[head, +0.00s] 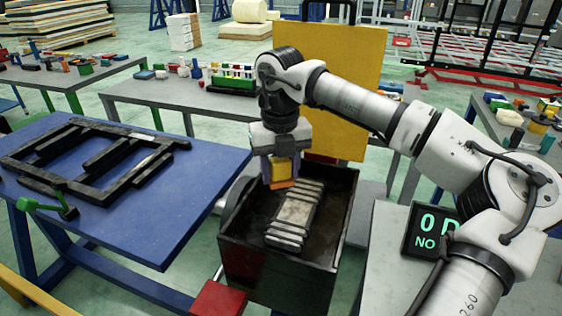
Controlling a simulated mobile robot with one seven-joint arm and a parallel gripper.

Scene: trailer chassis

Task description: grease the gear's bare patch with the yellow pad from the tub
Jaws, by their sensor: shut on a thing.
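My gripper (281,177) is shut on the yellow pad (281,167), a small yellow block with an orange lower edge. It points down over the back of an open dark box (275,266), which may be the tub. A grey ribbed block (293,222) lies inside the box, just below and to the right of the pad. The pad looks apart from it, but the exact gap cannot be told. I cannot make out a gear or a bare patch for certain. A black chassis frame (112,160) lies on the blue table at left.
The blue table (165,232) stands left of the box. A yellow panel (345,75) rises behind my gripper. A grey table with a lit display (426,232) is at right, under my arm. A red block (219,298) sits at the front. Cluttered benches stand behind.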

